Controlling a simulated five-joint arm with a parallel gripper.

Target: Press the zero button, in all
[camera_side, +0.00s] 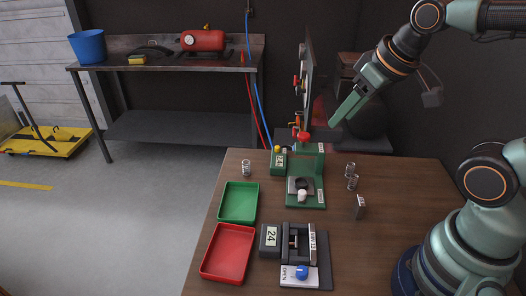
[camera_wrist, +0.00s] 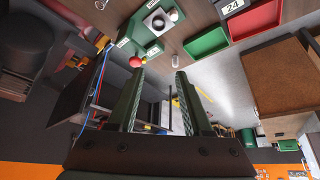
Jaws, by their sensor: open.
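No button with a readable zero mark shows. A small yellow button (camera_side: 277,149) sits on a green box with a label (camera_side: 280,161), at the back of the table; it also shows in the wrist view (camera_wrist: 173,15). A green press-like fixture (camera_side: 319,168) with a red knob (camera_side: 303,136) stands beside it. A blue knob (camera_side: 302,272) sits on a plate marked OPEN at the front. My gripper (camera_side: 343,112) is open and empty, high above the table's back edge, right of the yellow button and apart from it. Its fingers (camera_wrist: 157,78) spread in the wrist view.
A green tray (camera_side: 238,203) and a red tray (camera_side: 228,252) lie at the table's left. A dark box marked 24 (camera_side: 270,240) adjoins a black fixture (camera_side: 312,245). Small metal parts (camera_side: 360,206) stand at the right. An upright panel (camera_side: 308,85) rises behind the table.

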